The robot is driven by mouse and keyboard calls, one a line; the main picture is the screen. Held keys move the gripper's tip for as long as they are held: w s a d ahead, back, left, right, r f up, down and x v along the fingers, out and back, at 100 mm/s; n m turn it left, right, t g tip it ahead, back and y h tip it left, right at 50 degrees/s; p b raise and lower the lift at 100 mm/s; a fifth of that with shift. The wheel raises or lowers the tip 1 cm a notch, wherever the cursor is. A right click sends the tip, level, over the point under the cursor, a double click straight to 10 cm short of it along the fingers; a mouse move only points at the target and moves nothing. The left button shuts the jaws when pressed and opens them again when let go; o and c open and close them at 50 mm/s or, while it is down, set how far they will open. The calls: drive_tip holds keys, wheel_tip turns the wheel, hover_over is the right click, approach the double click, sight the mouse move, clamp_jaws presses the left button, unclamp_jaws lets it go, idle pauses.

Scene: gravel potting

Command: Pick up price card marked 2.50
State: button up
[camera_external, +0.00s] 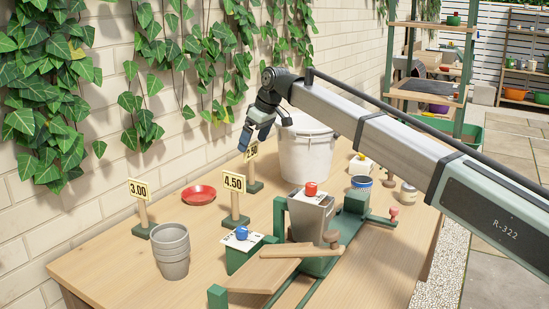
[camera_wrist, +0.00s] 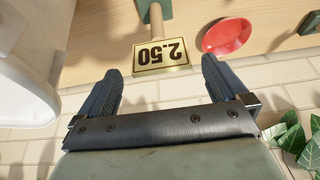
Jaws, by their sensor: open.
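The price card marked 2.50 (camera_wrist: 162,56) shows upside down in the wrist view, on a wooden post with a green base. In the external view the card (camera_external: 252,151) stands left of the white bucket, partly hidden behind my gripper. My gripper (camera_external: 254,138) is open, with its fingers at the card's level or just above it. In the wrist view the open fingers (camera_wrist: 164,76) point toward the card, which lies between and a little beyond their tips. I cannot tell whether a finger touches it.
A white bucket (camera_external: 305,152) stands close to the right of the card. A red saucer (camera_external: 199,195), price cards 3.00 (camera_external: 139,189) and 4.50 (camera_external: 234,183), and stacked grey pots (camera_external: 170,252) stand further left. A brick wall (camera_external: 100,180) with ivy runs behind.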

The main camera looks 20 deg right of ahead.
sight(251, 167)
drive_tip(key=shift+x, duration=2.6)
drive_tip(key=c, duration=1.5)
